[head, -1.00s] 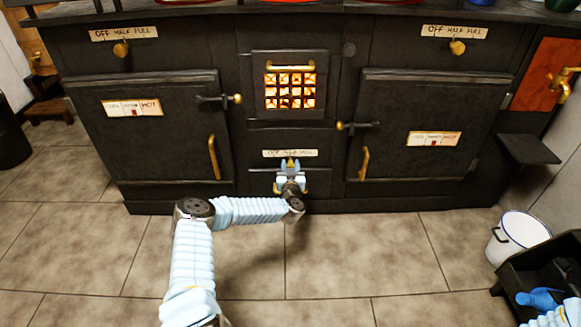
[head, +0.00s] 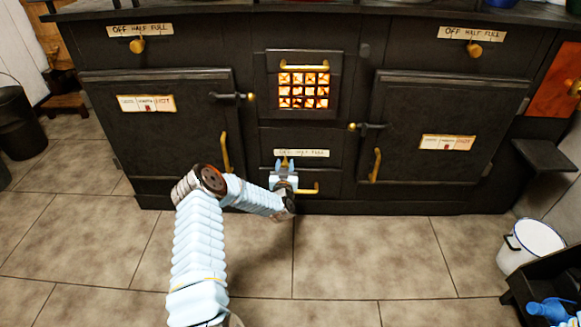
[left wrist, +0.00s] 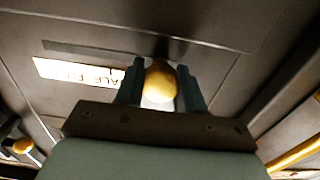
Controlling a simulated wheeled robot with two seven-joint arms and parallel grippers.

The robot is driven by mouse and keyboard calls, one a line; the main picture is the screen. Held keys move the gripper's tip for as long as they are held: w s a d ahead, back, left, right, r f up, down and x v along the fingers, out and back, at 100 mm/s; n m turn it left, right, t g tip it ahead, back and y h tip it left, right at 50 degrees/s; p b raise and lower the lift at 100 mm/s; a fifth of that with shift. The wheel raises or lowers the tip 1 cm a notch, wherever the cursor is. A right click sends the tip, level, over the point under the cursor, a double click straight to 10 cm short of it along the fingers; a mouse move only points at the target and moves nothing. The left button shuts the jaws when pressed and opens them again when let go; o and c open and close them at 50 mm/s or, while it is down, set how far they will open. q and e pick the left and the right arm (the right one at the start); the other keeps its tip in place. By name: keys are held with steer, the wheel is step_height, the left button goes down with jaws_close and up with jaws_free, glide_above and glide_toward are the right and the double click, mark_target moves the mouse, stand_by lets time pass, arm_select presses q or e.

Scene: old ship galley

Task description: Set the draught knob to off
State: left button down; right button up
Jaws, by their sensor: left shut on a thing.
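The draught knob (left wrist: 160,82) is a rounded brass knob, seen between the two fingers of my left gripper in the left wrist view. My left gripper (head: 284,166) is shut on it, at the low middle panel of the black stove. That label also shows partly in the left wrist view (left wrist: 78,72). My right gripper is not in view.
A brass handle (head: 308,190) is just below and right of my left gripper. The glowing fire grate (head: 303,90) is above. Oven doors with brass handles (head: 225,152) (head: 376,165) flank the panel. A white bucket (head: 530,245) stands at right. The tiled floor in front is clear.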

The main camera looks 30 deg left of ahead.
arm_select(q)
steer(key=shift+s+a, duration=0.1)
steer(key=shift+a, duration=0.2)
steer(key=c, duration=0.7)
jaws_free()
steer(key=shift+r, duration=0.1)
steer(key=shift+c, duration=0.2)
steer(key=shift+s+d, duration=0.2)
steer(key=p+v, duration=0.1)
steer(key=v, duration=1.2)
steer(key=shift+s+d, duration=0.1)
